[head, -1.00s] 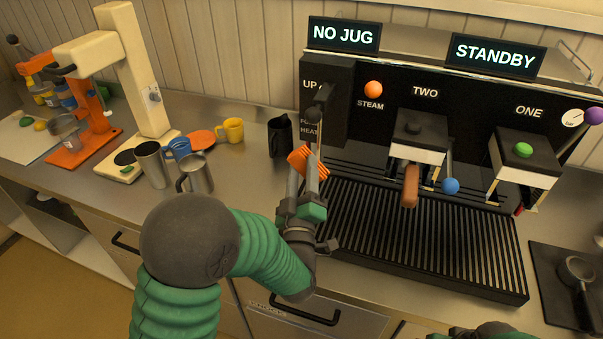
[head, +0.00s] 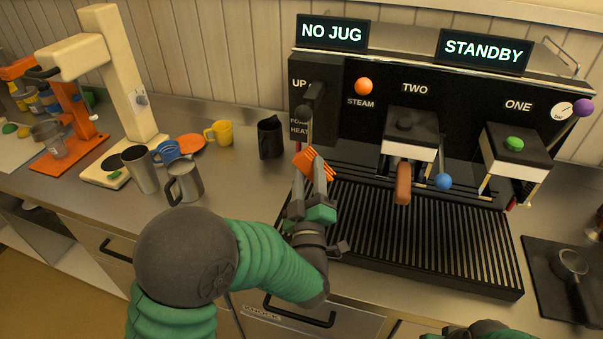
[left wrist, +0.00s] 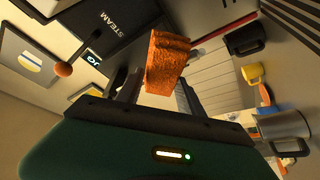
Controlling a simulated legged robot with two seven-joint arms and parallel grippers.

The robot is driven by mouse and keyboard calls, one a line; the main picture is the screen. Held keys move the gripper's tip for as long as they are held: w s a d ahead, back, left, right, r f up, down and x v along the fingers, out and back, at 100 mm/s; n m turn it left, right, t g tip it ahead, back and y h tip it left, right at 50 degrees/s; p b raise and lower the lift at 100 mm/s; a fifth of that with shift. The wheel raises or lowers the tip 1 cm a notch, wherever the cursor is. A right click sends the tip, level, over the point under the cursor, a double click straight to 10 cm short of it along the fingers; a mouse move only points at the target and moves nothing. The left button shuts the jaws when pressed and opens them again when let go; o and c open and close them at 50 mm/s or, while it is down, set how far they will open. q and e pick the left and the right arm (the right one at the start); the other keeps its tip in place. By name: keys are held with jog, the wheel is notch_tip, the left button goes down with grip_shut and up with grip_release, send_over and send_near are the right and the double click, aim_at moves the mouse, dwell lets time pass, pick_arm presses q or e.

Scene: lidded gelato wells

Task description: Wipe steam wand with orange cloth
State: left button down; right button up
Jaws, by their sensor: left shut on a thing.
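My left gripper (head: 313,180) is shut on the orange cloth (head: 313,163), in front of the left end of the coffee machine. In the left wrist view the cloth (left wrist: 166,62) stands up between the fingers.
The drip tray (head: 420,245) lies right of my left gripper. A black jug (head: 270,138), a yellow cup (head: 219,132), a blue cup (head: 167,152) and steel jugs (head: 184,182) stand to the left. The orange steam knob (head: 364,86) is on the machine's front.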

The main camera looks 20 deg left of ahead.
pick_arm(q)
jog(key=shift+d, duration=0.1)
jog(key=shift+w+b, duration=0.1)
jog(key=shift+b, duration=0.25)
dwell(0.4)
jog(key=shift+w+a+b, duration=0.1)
jog(key=shift+a+b, duration=0.4)
jog(key=shift+a, duration=1.45)
